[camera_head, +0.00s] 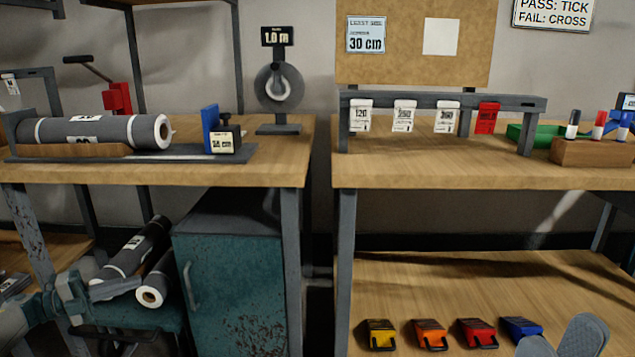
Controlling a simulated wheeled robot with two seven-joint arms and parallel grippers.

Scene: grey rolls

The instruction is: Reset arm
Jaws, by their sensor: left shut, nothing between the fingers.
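My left gripper (117,288) comes in from the lower left, low beside the bench. It is shut and empty, and its fingers appear in front of the grey rolls (135,247) on the teal stool (130,312). I cannot tell whether it touches them. At the bottom right edge, two grey rounded parts of my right gripper (562,342) show in front of the lower shelf. The rest of it is cut off by the frame, so its opening is unclear.
A large grey roll (100,131) lies on the left bench (270,160). A teal cabinet (230,270) stands under it. The right bench (430,176) carries a tag rack (440,100). Several coloured clips (430,334) lie on the lower shelf (450,280), whose middle is clear.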

